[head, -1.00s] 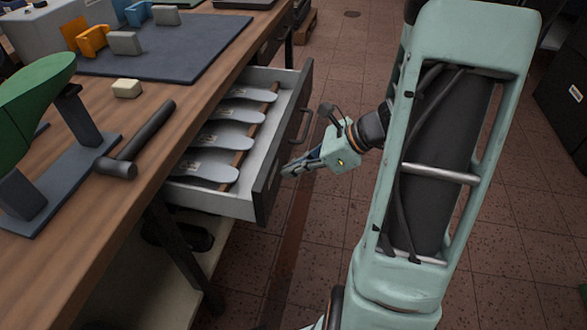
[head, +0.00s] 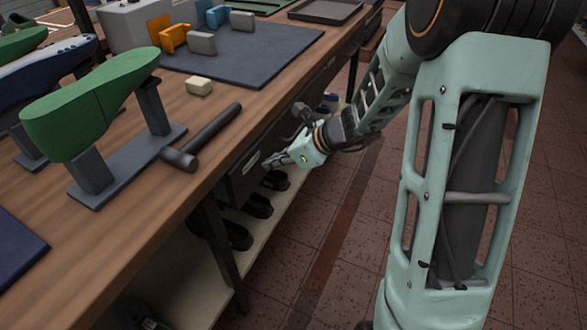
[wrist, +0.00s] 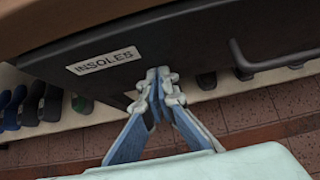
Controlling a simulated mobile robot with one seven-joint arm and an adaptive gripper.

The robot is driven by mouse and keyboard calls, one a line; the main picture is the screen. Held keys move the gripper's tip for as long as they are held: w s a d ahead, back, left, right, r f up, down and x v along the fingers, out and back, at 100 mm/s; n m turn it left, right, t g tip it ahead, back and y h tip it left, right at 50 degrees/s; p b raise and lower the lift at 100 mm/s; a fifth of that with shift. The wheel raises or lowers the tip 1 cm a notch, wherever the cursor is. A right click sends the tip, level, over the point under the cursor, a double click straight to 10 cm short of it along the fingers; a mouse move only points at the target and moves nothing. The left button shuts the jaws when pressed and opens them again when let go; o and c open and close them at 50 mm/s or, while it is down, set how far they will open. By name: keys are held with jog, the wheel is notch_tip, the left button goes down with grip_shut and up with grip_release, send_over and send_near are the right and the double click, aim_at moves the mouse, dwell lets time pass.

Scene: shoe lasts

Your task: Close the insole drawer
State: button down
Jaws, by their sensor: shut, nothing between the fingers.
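The insole drawer (head: 250,166) shows its dark front under the bench top in the head view, in line with the bench front; its inside is hidden. In the wrist view the drawer front (wrist: 190,60) fills the upper part, with a white "INSOLES" label (wrist: 103,61) at left and a dark bar handle (wrist: 270,62) at right. My gripper (head: 272,162) is shut and empty, its fingertips at the drawer front. In the wrist view the closed fingertips (wrist: 158,78) point at the front between label and handle; I cannot tell whether they touch it.
The workbench (head: 130,215) carries a hammer (head: 200,138), a green shoe last (head: 90,105) on a stand, an eraser-like block (head: 199,86) and a dark mat (head: 250,55). Dark shoes (head: 258,205) stand on the shelf below. The tiled floor (head: 345,260) to the right is clear.

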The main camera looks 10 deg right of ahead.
jog(key=shift+w+a, duration=0.65)
jog(key=shift+a, duration=0.3)
jog(key=shift+a+r, duration=0.1)
jog(key=shift+w+a, duration=0.1)
jog(key=shift+r, duration=0.1)
